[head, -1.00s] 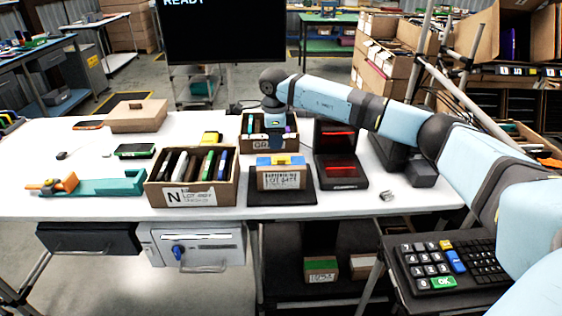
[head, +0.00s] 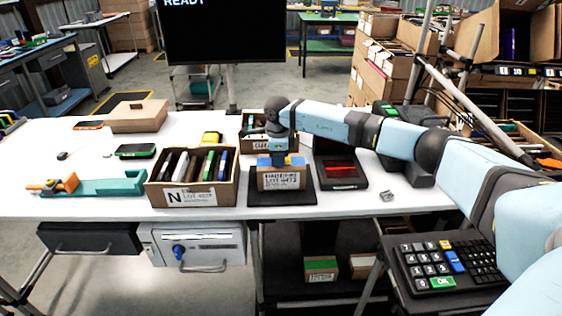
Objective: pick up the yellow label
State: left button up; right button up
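A small brown carton (head: 281,180) with a printed lot label on its front stands on a black pad (head: 257,198) in the middle of the table. Blue patches (head: 264,161) show along its top. The yellow label on its top is hidden behind my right gripper (head: 280,160). My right gripper points down at the middle of the carton's top, at or just above it. Its fingertips are too small and covered to tell whether they are open or shut, or whether they touch the label. My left gripper is not in view.
Left of the carton stands an open box (head: 193,178) of upright devices. Another open box (head: 257,134) is behind my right arm. A yellow device (head: 211,138) lies behind the left box.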

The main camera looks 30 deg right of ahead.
grip_shut()
jog(key=shift+r, duration=0.2)
notch_tip(320, 180, up, 26)
jog(key=p, duration=0.4)
jog(key=shift+f, duration=0.15)
dwell(0.4)
